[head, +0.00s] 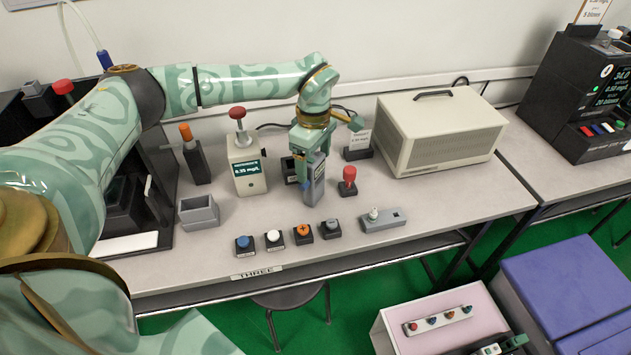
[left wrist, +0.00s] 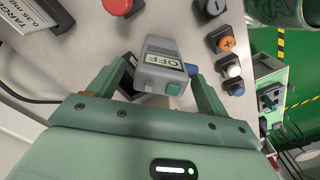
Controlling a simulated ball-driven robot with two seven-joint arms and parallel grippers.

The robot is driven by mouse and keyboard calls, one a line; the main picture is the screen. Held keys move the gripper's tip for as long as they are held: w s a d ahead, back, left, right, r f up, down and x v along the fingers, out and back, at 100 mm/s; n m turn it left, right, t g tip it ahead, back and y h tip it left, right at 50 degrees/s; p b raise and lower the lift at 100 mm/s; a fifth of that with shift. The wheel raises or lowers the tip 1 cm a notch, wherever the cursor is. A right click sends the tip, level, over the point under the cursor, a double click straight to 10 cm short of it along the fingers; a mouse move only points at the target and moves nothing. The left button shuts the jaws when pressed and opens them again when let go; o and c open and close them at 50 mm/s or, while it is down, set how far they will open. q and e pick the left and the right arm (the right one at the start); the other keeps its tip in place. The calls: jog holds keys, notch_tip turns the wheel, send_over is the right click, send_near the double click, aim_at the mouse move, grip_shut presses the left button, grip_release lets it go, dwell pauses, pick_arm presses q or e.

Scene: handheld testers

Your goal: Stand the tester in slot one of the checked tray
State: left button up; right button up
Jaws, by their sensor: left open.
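A grey handheld tester (head: 315,186) stands upright on the bench, in the middle of the head view. My left gripper (head: 307,166) reaches down over it from above. In the left wrist view the tester (left wrist: 165,68), with an "OFF" label and a green button, lies between the spread fingers of my left gripper (left wrist: 160,78). The gripper is open; whether a finger touches the tester I cannot tell. I cannot make out a tray marked as checked or its slots. My right gripper is not in view.
A meter with a red knob (head: 248,172) and a dark post (head: 196,162) stand left of the tester. A red-knobbed block (head: 348,182) is close on its right. Several button blocks (head: 274,240) line the front. A beige case (head: 440,132) stands behind right. An open grey box (head: 198,212) is at left.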

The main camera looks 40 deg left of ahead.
pick_arm(q)
jog(key=shift+r, duration=0.2)
jog(key=c, duration=1.6)
jog(key=shift+r, duration=0.1)
